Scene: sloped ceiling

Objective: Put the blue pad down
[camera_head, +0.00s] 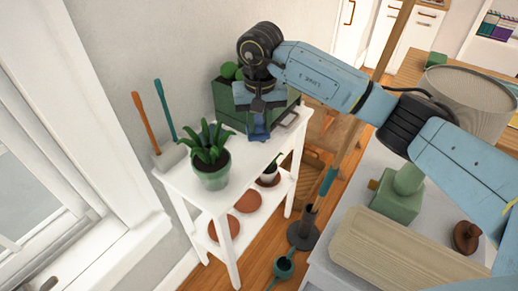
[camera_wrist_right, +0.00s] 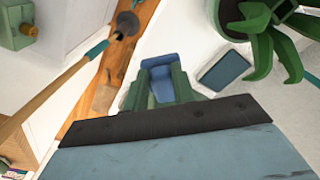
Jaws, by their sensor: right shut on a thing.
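My right gripper (camera_head: 259,130) is over the back right part of the white plant table (camera_head: 176,184), pointing down. In the wrist view the right gripper (camera_wrist_right: 158,88) is shut on a small blue thing, the blue pad (camera_wrist_right: 160,64), which sits between its green fingers. In the head view the blue pad (camera_head: 258,136) shows only in part under the gripper, close to the table top. I cannot tell if it touches the table. My left gripper is not in view.
A potted plant (camera_head: 212,177) stands left of the gripper and a green planter (camera_head: 228,106) behind it. A flat dark teal rectangle (camera_wrist_right: 223,70) lies on the table between pad and plant. Tools with orange and teal handles (camera_head: 145,122) stand at the left end.

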